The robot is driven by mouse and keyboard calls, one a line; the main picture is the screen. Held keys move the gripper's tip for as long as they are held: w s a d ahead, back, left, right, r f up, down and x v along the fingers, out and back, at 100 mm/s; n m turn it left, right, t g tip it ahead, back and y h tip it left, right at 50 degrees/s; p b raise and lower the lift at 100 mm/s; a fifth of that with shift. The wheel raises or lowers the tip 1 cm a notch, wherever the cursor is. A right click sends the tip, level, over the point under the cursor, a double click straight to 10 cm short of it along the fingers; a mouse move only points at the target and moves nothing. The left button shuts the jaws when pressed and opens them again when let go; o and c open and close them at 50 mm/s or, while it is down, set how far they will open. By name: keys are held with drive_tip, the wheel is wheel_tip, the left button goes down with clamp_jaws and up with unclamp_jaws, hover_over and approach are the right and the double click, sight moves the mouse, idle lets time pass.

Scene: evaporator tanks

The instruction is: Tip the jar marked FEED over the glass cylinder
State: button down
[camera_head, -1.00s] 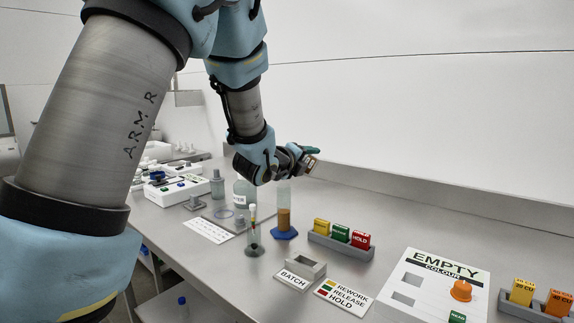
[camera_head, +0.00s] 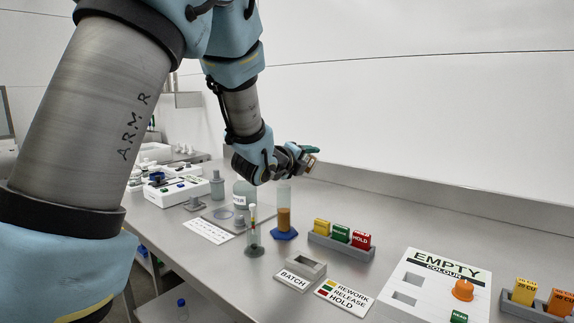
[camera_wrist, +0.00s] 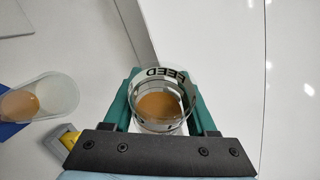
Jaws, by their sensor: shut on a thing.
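My gripper (camera_head: 308,155) is raised above the bench behind the glass cylinder. In the wrist view, its green fingers (camera_wrist: 162,112) are shut on the clear jar marked FEED (camera_wrist: 163,78), which holds brown liquid seen through its open mouth. The head view does not show the jar clearly. The glass cylinder (camera_head: 284,197) stands upright on a blue base (camera_head: 284,234) with brown liquid in its lower part. It also shows at the left of the wrist view (camera_wrist: 58,96), apart from the jar.
Right of the cylinder, a grey rack (camera_head: 342,246) holds yellow, green and red blocks. A hydrometer-like tube (camera_head: 253,230) stands in front left of the cylinder. A WATER jar (camera_head: 243,193) stands behind left. The bench behind the rack is clear up to the wall.

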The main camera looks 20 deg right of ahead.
drive_tip(key=shift+w+a+r+n+h+b, duration=0.1)
drive_tip(key=shift+r+n+h+b, duration=0.5)
drive_tip(key=shift+b, duration=1.1)
drive_tip(key=shift+r+n+h+b, duration=0.2)
drive_tip(key=shift+n+b, duration=0.7)
drive_tip(key=shift+b, duration=0.75)
idle(4.7)
